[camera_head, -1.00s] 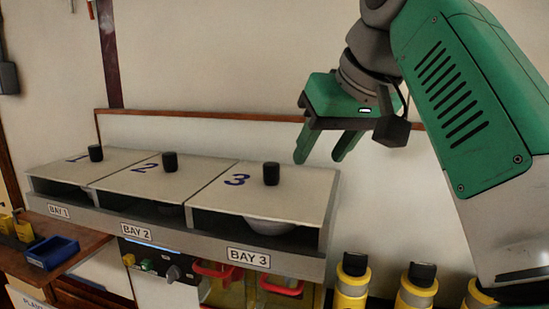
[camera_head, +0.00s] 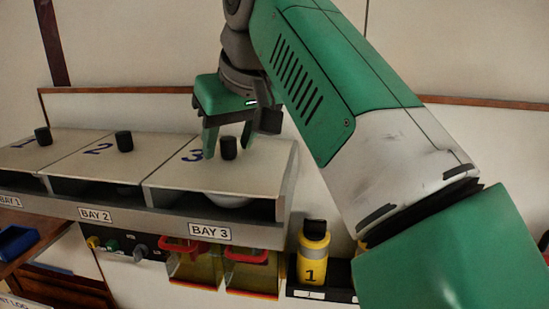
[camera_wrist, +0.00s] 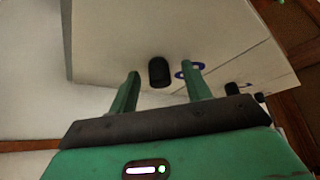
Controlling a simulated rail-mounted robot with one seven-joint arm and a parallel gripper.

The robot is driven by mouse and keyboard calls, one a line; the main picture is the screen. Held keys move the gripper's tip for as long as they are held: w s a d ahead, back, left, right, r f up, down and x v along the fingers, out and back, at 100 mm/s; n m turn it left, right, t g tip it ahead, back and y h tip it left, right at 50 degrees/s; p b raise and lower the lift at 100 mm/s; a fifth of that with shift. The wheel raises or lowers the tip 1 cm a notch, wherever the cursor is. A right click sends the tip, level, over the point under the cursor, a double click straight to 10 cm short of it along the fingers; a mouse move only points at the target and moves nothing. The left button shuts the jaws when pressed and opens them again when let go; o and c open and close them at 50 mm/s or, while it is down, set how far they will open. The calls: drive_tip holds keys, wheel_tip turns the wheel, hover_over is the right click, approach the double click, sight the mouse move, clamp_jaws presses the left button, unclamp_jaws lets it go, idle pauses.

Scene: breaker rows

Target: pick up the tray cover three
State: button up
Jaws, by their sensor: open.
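Tray cover three (camera_head: 185,172) is a flat beige lid with a blue 3 and a black knob (camera_head: 229,148), lying on the bay labelled BAY 3. My green gripper (camera_head: 228,145) is open, its two fingers pointing down over this cover and close to the knob. In the wrist view the cover (camera_wrist: 110,50) shows with its black knob (camera_wrist: 159,72) standing just beyond and between the open fingertips (camera_wrist: 166,80). I see no contact with the knob. A pale rounded thing (camera_head: 228,199) shows inside the bay under the cover.
Cover two (camera_head: 97,160) and cover one (camera_head: 38,146) lie to the left, each with a black knob. Below are red-handled bins (camera_head: 250,262) and a yellow bottle (camera_head: 313,255) marked 1. A bare wall stands behind the bays.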

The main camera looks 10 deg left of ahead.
sight(229, 140)
drive_tip(key=c, duration=1)
clamp_jaws()
drive_tip(key=shift+r, duration=0.55)
wheel_tip(229, 140, up, 2)
drive_tip(key=shift+r, duration=0.25)
drive_tip(key=s+d+r+b, duration=0.1)
drive_tip(key=s+d+b, duration=0.4)
drive_tip(key=d, duration=0.9)
drive_tip(key=shift+s+d+r+b, duration=0.2)
drive_tip(key=shift+s+b, duration=0.15)
drive_tip(key=shift+s, duration=0.8)
